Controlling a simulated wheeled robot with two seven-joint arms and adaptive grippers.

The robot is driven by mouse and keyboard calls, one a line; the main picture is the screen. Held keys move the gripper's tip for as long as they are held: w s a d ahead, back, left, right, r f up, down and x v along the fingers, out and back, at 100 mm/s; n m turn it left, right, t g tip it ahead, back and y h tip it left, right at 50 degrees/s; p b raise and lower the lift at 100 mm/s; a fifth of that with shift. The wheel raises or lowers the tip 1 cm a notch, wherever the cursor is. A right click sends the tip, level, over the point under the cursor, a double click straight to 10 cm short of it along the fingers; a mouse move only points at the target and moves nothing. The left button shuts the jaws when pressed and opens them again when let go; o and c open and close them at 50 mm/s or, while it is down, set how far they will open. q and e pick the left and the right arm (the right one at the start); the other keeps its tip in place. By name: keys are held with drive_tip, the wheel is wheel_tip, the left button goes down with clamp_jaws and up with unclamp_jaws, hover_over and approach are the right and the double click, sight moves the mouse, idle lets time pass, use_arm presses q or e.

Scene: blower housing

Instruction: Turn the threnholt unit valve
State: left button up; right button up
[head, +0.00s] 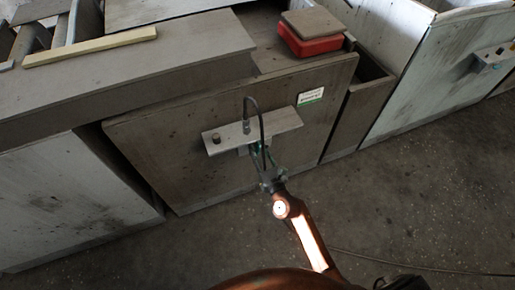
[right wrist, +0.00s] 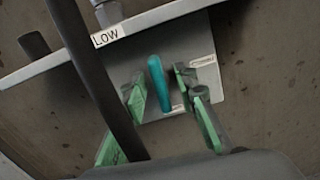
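The valve has a teal lever handle (right wrist: 159,82) on a grey plate (right wrist: 205,45) in the right wrist view. The lever stands nearly upright in that picture, tilted slightly left at its top. My right gripper (right wrist: 161,86) is open, with one green-padded finger on each side of the lever and visible gaps to both. In the head view my right gripper (head: 262,160) is at the front of the cabinet, just below the shelf-like bracket (head: 285,119), and hides most of the valve. My left gripper is not in view.
A dark hose (right wrist: 92,80) crosses close to the left finger. A "LOW" label (right wrist: 110,37) sits on the bracket edge; smaller labels are unreadable. A dark knob (head: 215,138) is on the bracket's left. A red box (head: 310,45) lies on the cabinet.

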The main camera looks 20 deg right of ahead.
drive_tip(key=shift+c, duration=0.3)
clamp_jaws()
